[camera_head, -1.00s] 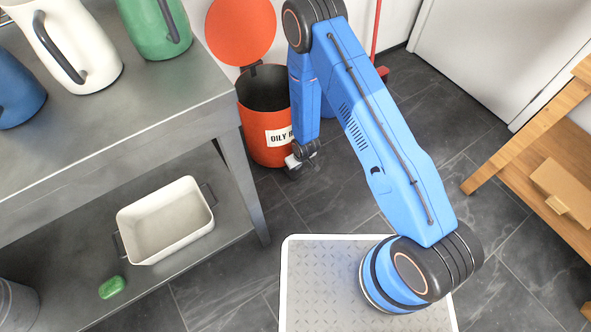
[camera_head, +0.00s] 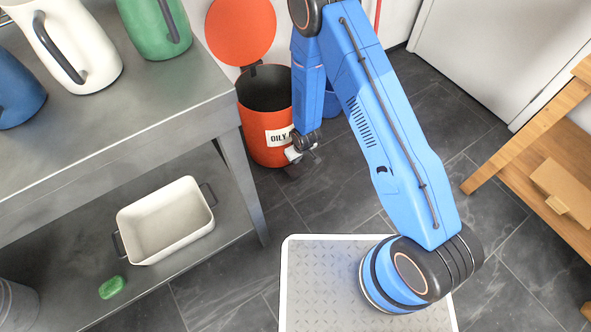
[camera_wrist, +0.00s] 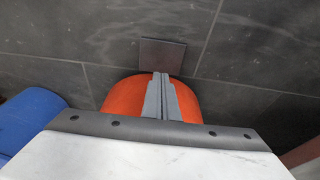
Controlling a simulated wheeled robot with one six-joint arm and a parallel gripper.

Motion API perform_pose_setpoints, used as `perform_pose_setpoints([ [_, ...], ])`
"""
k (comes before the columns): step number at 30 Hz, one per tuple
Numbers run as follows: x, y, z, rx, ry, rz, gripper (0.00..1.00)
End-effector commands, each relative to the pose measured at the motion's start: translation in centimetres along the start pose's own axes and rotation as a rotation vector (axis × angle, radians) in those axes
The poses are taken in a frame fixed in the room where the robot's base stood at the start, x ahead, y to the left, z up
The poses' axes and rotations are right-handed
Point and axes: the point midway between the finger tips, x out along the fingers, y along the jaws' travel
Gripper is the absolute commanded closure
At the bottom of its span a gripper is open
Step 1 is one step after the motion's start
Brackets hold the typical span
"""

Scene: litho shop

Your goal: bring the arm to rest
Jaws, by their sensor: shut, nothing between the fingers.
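My gripper (camera_head: 294,156) hangs pointing down and left in the head view, in front of the right side of the red oily-rag bin (camera_head: 262,148). In the wrist view my gripper's fingers (camera_wrist: 160,78) are shut together with nothing between them. The bin's orange-red body (camera_wrist: 125,95) shows below and behind the fingers there. My blue arm rises from the base and folds over, with its elbow at the top edge of the head view.
A steel bench (camera_head: 150,105) with several jugs stands at the left. Its lower shelf holds a white basin (camera_head: 165,222) and a green bar (camera_head: 112,287). The bin's lid (camera_head: 240,30) stands open. A wooden shelf (camera_head: 520,130) is at the right. The tiled floor between is mostly clear.

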Motion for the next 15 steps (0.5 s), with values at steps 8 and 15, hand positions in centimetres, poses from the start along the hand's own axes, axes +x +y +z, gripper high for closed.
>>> perform_pose_setpoints([
  [8,0.0,0.0,0.0,0.0,0.0,0.0,1.0],
  [15,-1.4,0.6,-0.8,0.009,0.006,0.004,1.0],
])
